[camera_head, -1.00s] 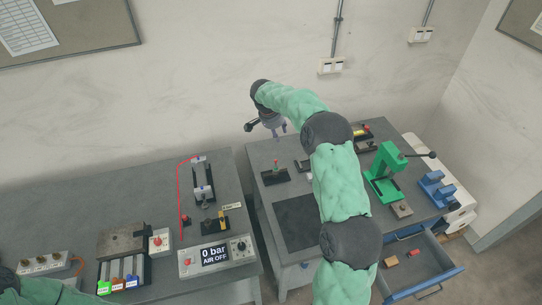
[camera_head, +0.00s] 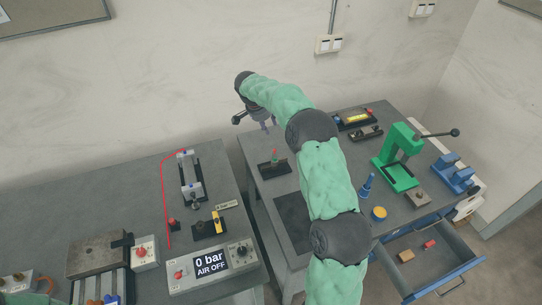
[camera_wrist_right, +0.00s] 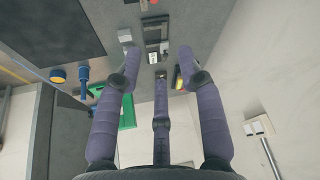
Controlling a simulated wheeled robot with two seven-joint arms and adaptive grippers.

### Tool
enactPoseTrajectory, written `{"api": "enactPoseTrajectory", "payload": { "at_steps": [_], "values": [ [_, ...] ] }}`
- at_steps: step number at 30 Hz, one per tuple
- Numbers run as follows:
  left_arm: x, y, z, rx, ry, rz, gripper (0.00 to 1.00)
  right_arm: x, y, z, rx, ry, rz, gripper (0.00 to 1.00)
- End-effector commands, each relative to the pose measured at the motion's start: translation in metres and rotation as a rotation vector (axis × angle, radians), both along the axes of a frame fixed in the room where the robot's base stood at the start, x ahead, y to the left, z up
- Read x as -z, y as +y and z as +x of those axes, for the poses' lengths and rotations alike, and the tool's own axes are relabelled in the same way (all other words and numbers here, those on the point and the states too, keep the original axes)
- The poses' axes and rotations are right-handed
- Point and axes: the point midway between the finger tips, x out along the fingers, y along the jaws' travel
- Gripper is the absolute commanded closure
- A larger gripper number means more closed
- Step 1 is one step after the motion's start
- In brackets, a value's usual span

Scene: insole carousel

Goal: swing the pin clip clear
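My right gripper (camera_head: 262,122) is in the air near the back edge of the right table, behind a small black block with a green and red upright (camera_head: 274,161). In the right wrist view its purple fingers (camera_wrist_right: 160,60) are spread apart with nothing between them, so it is open. Beyond the fingertips lie a black fixture (camera_wrist_right: 156,30) and a small white square (camera_wrist_right: 153,58), apart from the fingers. I cannot pick out the pin clip for certain in either view.
A green press (camera_head: 399,168) with a long black lever stands on the right. A blue upright (camera_head: 367,186) and yellow cylinder (camera_head: 379,213) stand beside my right arm. An open drawer (camera_head: 457,279) juts out in front. The left table holds a rail fixture (camera_head: 190,176) and an air panel (camera_head: 211,263).

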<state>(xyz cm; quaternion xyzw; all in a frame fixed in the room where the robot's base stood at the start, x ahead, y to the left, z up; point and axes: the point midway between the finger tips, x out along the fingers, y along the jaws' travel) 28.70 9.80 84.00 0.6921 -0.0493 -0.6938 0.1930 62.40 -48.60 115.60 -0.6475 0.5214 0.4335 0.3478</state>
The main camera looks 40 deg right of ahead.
Motion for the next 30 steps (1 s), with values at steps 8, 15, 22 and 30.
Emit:
{"api": "enactPoseTrajectory", "payload": {
  "at_steps": [8,15,22,30],
  "values": [
    [0.055,0.0,0.0,0.0,0.0,0.0,0.6,0.055,0.0,0.0,0.0,-0.001,0.0,0.61],
    [0.064,0.0,0.0,0.0,-0.001,0.0,0.6,0.065,-0.001,0.0,0.0,-0.001,0.0,0.61],
    [0.065,0.0,0.0,0.0,-0.001,0.0,0.6,0.09,-0.011,0.002,0.002,0.002,0.001,0.61],
    [0.069,0.0,0.0,0.0,-0.001,0.0,0.6,0.134,-0.028,0.006,-0.001,0.001,0.001,0.61]
  ]
}}
